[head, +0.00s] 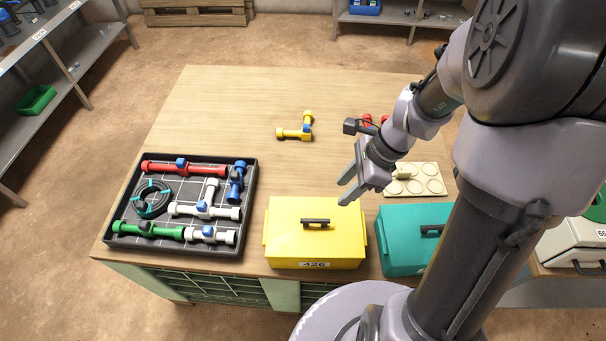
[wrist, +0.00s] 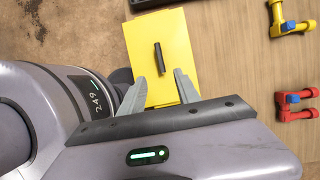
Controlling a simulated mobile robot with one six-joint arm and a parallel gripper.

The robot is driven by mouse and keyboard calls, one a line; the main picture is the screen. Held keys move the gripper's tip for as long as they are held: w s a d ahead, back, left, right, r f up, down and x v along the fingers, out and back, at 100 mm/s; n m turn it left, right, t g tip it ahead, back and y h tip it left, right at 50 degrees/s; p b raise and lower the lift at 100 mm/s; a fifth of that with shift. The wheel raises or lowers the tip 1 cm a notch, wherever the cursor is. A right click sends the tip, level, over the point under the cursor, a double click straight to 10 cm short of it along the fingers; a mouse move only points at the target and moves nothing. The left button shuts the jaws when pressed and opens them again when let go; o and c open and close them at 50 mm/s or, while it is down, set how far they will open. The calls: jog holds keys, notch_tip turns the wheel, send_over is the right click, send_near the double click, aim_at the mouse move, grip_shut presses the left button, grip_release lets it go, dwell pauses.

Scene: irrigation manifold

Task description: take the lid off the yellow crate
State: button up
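The yellow crate (head: 314,251) stands at the front edge of the table, with a label reading 426 on its front. Its yellow lid (head: 290,215) is on it, with a dark bar handle (head: 315,222) on top. The lid (wrist: 177,32) and handle (wrist: 159,59) also show in the wrist view, beyond the fingers. My gripper (head: 346,191) is open and empty, above and a little behind the crate's right side in the head view. In the wrist view its fingers (wrist: 161,78) are apart, short of the handle.
A teal crate (head: 398,245) with a dark handle stands close to the right. A black tray (head: 109,238) of pipe parts lies to the left. A yellow pipe fitting (head: 293,133) and a cream plate with round recesses (head: 431,169) lie behind. The table's middle is clear.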

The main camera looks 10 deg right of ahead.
jog(key=b, duration=0.4)
send_over(316, 220)
jog(key=s+d, duration=0.1)
jog(key=d, duration=0.1)
notch_tip(316, 220, down, 9)
jog(key=shift+s+d+f, duration=0.15)
jog(key=shift+f, duration=0.05)
jog(key=b+x, duration=0.1)
jog(key=x, duration=0.1)
jog(key=b+x, duration=0.1)
jog(key=x, duration=0.1)
jog(key=b+x, duration=0.1)
jog(key=x, duration=0.1)
jog(key=shift+w+d+b, duration=0.15)
jog(key=shift+w+b, duration=0.15)
jog(key=shift+w, duration=0.1)
jog(key=shift+r, duration=0.1)
jog(key=shift+c, duration=0.9)
grip_shut()
